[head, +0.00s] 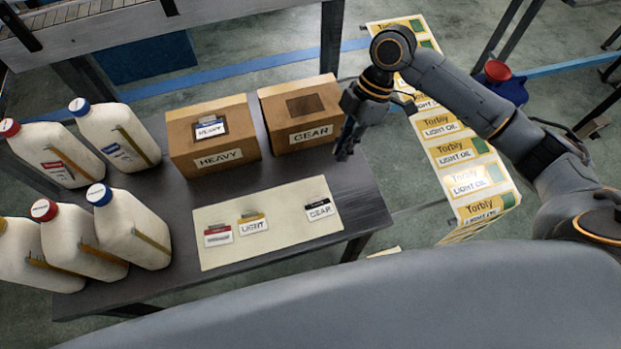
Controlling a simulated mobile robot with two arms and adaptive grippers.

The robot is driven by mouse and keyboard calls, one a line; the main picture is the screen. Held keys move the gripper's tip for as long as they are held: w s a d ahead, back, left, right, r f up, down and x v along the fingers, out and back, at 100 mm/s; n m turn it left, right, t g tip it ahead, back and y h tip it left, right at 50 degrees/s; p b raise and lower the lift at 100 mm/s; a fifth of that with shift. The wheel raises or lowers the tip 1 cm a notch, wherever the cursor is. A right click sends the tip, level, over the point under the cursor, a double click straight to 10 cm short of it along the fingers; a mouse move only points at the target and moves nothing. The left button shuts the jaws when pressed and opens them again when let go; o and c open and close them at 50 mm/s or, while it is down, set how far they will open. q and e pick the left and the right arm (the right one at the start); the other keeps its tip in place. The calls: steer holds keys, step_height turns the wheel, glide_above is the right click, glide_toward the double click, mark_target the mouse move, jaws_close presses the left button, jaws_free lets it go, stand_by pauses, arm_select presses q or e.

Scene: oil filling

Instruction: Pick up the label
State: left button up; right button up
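Three small labels lie on a cream mat (275,240) on the dark table. One is a label with a red top (218,236) whose text is too small to read. Next to it is a "LIGHT" label (253,225) with a yellow top. A "GEAR" label (319,209) with a black top lies at the mat's right end. My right gripper (345,150) hangs above the table's right side, beside the GEAR box and beyond the GEAR label, apart from all the labels. Its finger gap cannot be made out. My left gripper is not in view.
A cardboard "HEAVY" box (228,169) bears a further label (209,128) on top. A "GEAR" box (301,109) stands at its right. Several white jugs (130,232) with red and blue caps fill the left. A Torbly Light Oil sheet (455,155) runs along the right.

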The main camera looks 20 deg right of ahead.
steer(key=p, duration=0.1)
glide_toward(321, 197)
steer(key=shift+x, duration=1.85)
steer(key=p+x, duration=0.1)
steer(key=x, duration=0.2)
steer(key=shift+s+a+f, duration=0.1)
steer(key=shift+f, duration=0.2)
steer(key=shift+a+f+p, duration=0.1)
steer(key=shift+f+p, duration=0.2)
steer(key=shift+f, duration=0.1)
jaws_close()
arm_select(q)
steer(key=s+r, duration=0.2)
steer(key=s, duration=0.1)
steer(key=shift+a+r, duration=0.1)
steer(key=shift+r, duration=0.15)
